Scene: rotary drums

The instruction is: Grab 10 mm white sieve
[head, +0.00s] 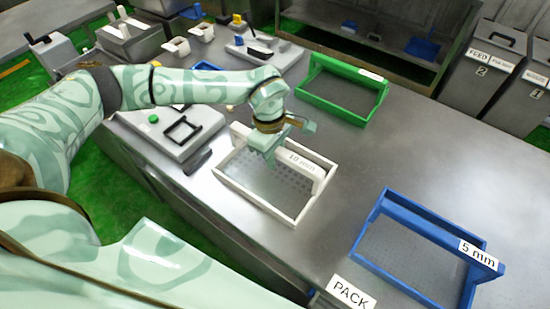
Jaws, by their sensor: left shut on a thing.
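The white sieve (262,203) is a rectangular white frame with a mesh floor and a raised handle bar labelled "10 mm". It sits on or just above the metal table (420,140); I cannot tell which. My left gripper (272,158) reaches down from above and is shut on the white bar of the sieve, near the left end of its label. The fingertips partly hide the bar. My right gripper is not in view.
A green sieve (344,112) stands behind, and a blue sieve (481,254) labelled "5 mm" stands at the front right. A "PACK" sign (350,292) is at the front edge. Open tabletop lies between the sieves.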

